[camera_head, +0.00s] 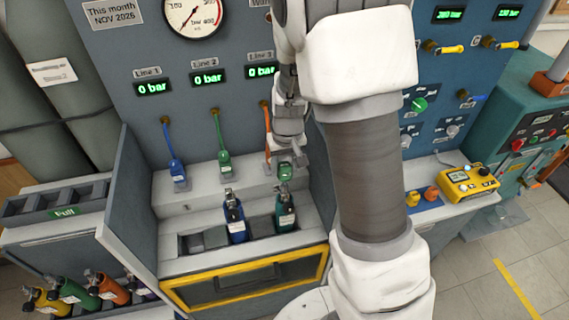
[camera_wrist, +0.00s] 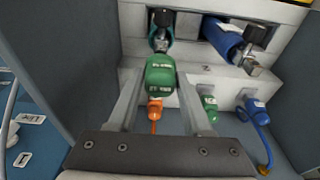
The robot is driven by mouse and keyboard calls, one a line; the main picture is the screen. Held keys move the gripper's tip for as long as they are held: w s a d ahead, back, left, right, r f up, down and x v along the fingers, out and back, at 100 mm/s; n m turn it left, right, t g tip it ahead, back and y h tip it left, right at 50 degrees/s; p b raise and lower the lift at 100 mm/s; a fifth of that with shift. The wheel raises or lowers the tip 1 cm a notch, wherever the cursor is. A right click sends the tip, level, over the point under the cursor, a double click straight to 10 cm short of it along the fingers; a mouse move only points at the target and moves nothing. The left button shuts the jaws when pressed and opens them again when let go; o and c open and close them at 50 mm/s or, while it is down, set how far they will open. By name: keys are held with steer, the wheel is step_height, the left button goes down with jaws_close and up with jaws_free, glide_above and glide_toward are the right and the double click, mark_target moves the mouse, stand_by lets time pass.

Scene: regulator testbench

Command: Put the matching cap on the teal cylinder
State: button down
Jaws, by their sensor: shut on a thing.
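The teal cylinder (camera_head: 285,212) stands in the right part of the bench rack, its valve at the top. In the wrist view its teal body (camera_wrist: 184,27) shows at the top, behind its black knob and metal valve. My gripper (camera_head: 285,163) is just above it, shut on a green cap (camera_head: 285,173). In the wrist view the green cap (camera_wrist: 160,82) sits between my two fingers (camera_wrist: 162,85), its end lined up with the metal valve. I cannot tell whether cap and valve touch.
A blue cylinder (camera_head: 235,218) stands left of the teal one. Blue (camera_head: 176,168), green (camera_head: 223,158) and orange (camera_wrist: 155,112) hose connectors sit along the bench's back ledge. Grey side panels (camera_head: 137,190) bound the bench. Several small cylinders (camera_head: 75,290) stand lower left.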

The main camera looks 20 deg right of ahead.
mark_target(284, 184)
steer(key=shift+f+b, duration=0.65)
steer(key=shift+f, duration=0.55)
steer(key=shift+f+b, duration=1.95)
stand_by(0.8)
steer(key=shift+c, duration=1.3)
jaws_free()
steer(key=shift+r, duration=0.1)
step_height(284, 184, up, 17)
steer(key=s, duration=0.2)
steer(key=shift+s+p, duration=0.3)
steer(key=shift+p, duration=0.1)
steer(key=shift+r, duration=0.1)
